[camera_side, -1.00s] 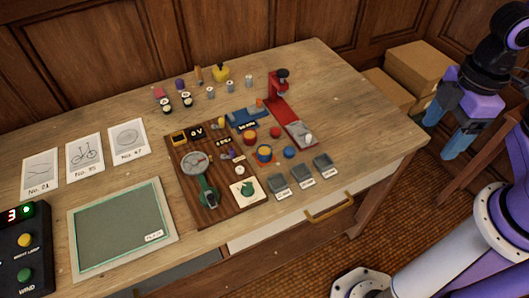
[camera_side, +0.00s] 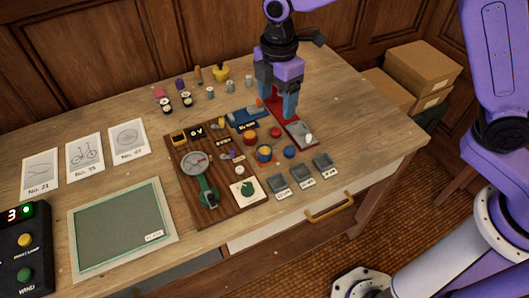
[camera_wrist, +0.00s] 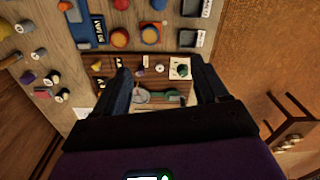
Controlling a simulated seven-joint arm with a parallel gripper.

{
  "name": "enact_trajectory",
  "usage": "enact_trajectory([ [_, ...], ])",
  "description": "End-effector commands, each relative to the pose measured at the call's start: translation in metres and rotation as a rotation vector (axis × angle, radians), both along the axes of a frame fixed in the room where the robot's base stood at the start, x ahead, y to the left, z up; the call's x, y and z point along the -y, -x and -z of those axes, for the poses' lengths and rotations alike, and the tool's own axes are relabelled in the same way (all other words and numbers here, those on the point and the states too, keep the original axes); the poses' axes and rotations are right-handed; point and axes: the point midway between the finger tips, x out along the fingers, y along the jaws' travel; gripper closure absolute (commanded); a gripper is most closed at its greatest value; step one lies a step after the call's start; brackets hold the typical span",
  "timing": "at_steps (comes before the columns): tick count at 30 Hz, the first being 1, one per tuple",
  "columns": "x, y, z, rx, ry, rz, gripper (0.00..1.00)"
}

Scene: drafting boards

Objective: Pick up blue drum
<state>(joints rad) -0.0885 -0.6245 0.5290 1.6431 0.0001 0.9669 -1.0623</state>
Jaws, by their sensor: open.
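A short blue drum (camera_side: 265,154) with a yellowish top stands on an orange patch beside the wooden instrument panel. It also shows in the wrist view (camera_wrist: 151,34), near the top. A smaller plain blue round piece (camera_side: 289,152) lies just right of it. My gripper (camera_side: 277,110) is open and empty, pointing down above the red stand, behind and apart from the blue drum. In the wrist view my gripper's fingers (camera_wrist: 161,66) are spread with nothing held. My gripper hides much of the red stand in the side view.
A red drum (camera_side: 249,137) and a small red piece (camera_side: 275,132) stand close behind the blue drum. Grey trays (camera_side: 302,178) line the front edge. The red stand (camera_side: 288,121) and a blue device (camera_side: 243,118) are nearby. The table's right end is clear.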

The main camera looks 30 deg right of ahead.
Motion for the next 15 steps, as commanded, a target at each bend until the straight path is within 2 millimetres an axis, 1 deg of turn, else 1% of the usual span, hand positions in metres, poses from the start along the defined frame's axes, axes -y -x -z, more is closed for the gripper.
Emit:
enact_trajectory([
  [1, -0.005, -0.007, 0.005, -0.002, 0.001, -0.017, 0.27],
  [3, -0.008, -0.014, 0.009, -0.002, 0.001, -0.038, 0.27],
  [8, -0.011, -0.020, 0.016, -0.002, 0.003, -0.058, 0.27],
  [11, -0.010, -0.020, 0.028, -0.005, 0.004, -0.059, 0.27],
  [15, -0.010, -0.020, 0.054, -0.006, 0.004, -0.059, 0.27],
])
